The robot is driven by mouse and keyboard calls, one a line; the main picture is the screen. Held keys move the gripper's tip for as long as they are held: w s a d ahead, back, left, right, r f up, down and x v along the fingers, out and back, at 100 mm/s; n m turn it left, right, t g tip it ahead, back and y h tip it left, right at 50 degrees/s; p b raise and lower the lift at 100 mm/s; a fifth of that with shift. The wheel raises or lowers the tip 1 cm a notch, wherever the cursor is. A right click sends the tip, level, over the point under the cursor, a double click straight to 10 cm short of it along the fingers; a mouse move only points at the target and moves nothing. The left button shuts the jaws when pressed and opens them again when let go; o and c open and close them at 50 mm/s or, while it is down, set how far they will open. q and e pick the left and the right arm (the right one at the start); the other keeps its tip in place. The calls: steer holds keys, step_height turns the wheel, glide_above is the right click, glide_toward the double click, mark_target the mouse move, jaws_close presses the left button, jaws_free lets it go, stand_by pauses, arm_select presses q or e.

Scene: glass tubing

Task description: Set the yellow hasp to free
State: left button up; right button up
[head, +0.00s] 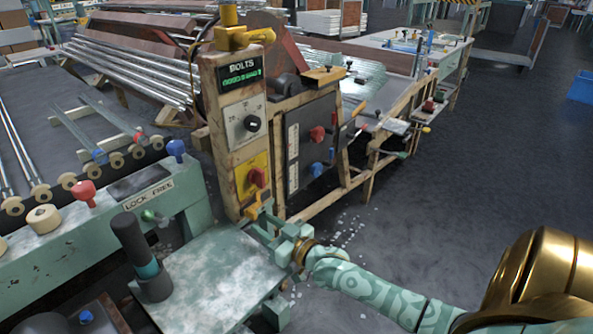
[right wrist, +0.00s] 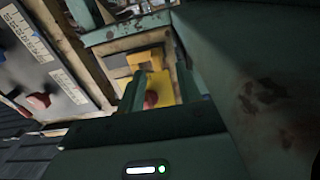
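A small yellow piece that looks like the hasp (head: 254,211) sticks out low on the wooden post, under a yellow plate with a red knob (head: 257,178). My right gripper (head: 262,224) reaches in from the right, its green fingertips close to the yellow piece. I cannot tell whether they touch it. In the right wrist view the fingers (right wrist: 160,92) stand apart, with yellow parts and a red knob (right wrist: 151,99) showing between them. A plate reading LOCK FREE (head: 149,195) is on the green machine to the left. My left gripper is not in view.
The wooden post (head: 232,140) carries a BOLTS display and a dial (head: 252,123). A grey panel with red and blue knobs (head: 312,142) stands just right of it. A green-edged metal plate (head: 215,275) lies in front. Open floor (head: 480,150) is to the right.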

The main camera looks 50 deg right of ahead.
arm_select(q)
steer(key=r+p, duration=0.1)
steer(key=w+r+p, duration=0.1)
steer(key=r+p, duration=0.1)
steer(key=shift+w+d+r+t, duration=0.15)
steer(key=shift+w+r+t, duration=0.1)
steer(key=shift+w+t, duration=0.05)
arm_select(e)
steer(key=s, duration=1.2)
steer(key=shift+d, duration=0.45)
